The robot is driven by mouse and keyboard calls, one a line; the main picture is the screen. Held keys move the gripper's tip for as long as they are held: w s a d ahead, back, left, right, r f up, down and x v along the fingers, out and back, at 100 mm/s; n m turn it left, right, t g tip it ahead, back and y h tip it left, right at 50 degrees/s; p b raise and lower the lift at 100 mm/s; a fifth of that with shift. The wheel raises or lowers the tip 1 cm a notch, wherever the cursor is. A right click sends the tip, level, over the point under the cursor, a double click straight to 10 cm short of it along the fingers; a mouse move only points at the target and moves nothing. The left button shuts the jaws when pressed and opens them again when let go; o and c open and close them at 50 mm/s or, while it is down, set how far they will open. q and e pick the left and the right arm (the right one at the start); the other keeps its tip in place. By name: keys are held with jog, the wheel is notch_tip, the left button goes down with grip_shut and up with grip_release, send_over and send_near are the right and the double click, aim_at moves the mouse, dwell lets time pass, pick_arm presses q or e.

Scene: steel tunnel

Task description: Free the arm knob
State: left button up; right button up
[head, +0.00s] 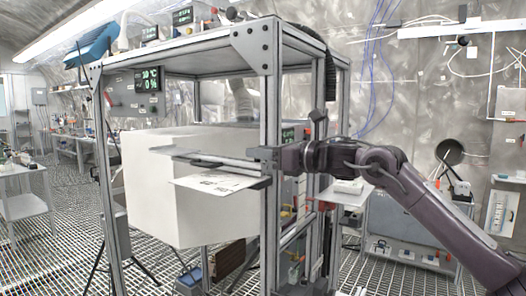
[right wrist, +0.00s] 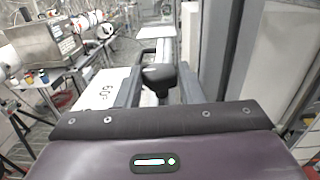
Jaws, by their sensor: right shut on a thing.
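The arm knob (right wrist: 158,76) is black and shows in the right wrist view between the two fingers of my right gripper (right wrist: 160,90). My right gripper is shut on it. In the head view my right gripper (head: 277,157) reaches in from the right to the front post of the metal frame, and the knob cannot be made out there. A flat metal arm (head: 215,157) extends left from that post. A white plate with dark print (head: 218,182) lies just below it, and its print also shows in the right wrist view (right wrist: 105,88). My left gripper is not in view.
The tall aluminium frame (head: 271,90) stands around a large white box (head: 190,190). A display (head: 149,79) hangs at its upper left. A white table (head: 30,203) stands at far left. The floor is metal grating (head: 65,235), open at left.

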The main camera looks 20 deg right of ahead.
jog(key=o, duration=1)
jog(key=shift+s+r, duration=0.1)
